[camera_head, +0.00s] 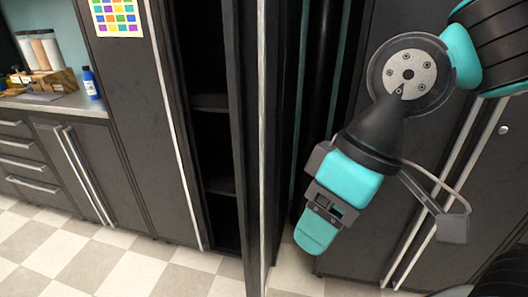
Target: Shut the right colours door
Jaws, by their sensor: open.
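The tall dark cabinet has a colour chart (118,17) on its left door (130,110), which appears shut. The right colours door (249,130) stands open and is seen nearly edge-on, swung out towards me. A long pale handle strip runs down its edge. To its left, the dark interior with shelves (212,145) shows through the opening. My gripper (318,232) has teal finger parts and hangs pointing down, to the right of the door on its outer side. It looks empty, with a visible gap from the door. The far finger is partly hidden.
Another dark cabinet with long pale handles (440,200) stands behind my arm on the right. At the left are a counter (50,102) with a blue bottle (90,83), drawers and lower doors. The checkered floor (100,262) in front is clear.

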